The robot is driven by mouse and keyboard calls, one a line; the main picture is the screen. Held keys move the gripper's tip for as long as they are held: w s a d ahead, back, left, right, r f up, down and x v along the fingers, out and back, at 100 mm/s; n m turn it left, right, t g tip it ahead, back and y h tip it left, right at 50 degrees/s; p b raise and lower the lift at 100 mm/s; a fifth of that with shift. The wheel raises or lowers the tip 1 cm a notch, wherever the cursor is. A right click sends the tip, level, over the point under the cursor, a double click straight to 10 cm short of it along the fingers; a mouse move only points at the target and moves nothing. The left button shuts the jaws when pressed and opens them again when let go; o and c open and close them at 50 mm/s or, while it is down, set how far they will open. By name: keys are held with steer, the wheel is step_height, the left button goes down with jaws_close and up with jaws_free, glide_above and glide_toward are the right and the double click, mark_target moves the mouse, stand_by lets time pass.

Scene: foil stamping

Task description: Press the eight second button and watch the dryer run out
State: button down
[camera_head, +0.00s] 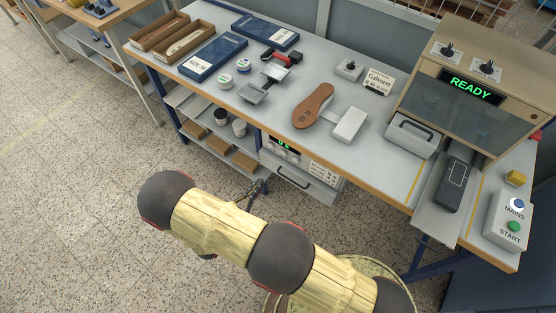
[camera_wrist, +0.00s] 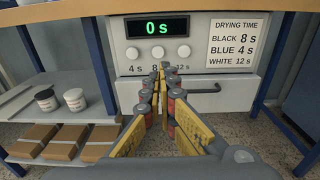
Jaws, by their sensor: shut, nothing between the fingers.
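The dryer (camera_wrist: 200,30) is a pale box under the table, with a green display (camera_wrist: 157,27) reading 0 s. Below the display are three round white buttons: 4 s (camera_wrist: 132,53), 8 s (camera_wrist: 157,52) and 12 s (camera_wrist: 183,51). My gripper (camera_wrist: 163,68) is shut and empty. Its tips are just below the eight second button in the wrist view and partly cover its label; I see no contact. In the head view my gripper (camera_head: 255,189) is in front of the dryer (camera_head: 318,172), partly hidden behind my arm.
A drying time card (camera_wrist: 237,40) lists black 8 s, blue 4 s, white 12 s. A drawer with a handle (camera_wrist: 200,90) is below the buttons. Shelves with jars (camera_wrist: 73,99) and boxes (camera_wrist: 59,138) stand left. The tabletop (camera_head: 340,85) overhangs the dryer.

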steer(key=b, duration=0.3)
glide_toward(283, 154)
steer(key=x, duration=0.5)
steer(key=shift+x, duration=0.9)
steer(key=shift+d+r, duration=0.15)
steer(key=shift+x, duration=0.9)
steer(key=shift+s+a, duration=0.35)
steer(key=p+v, duration=0.2)
steer(key=v, duration=1.1)
steer(key=shift+s, duration=0.15)
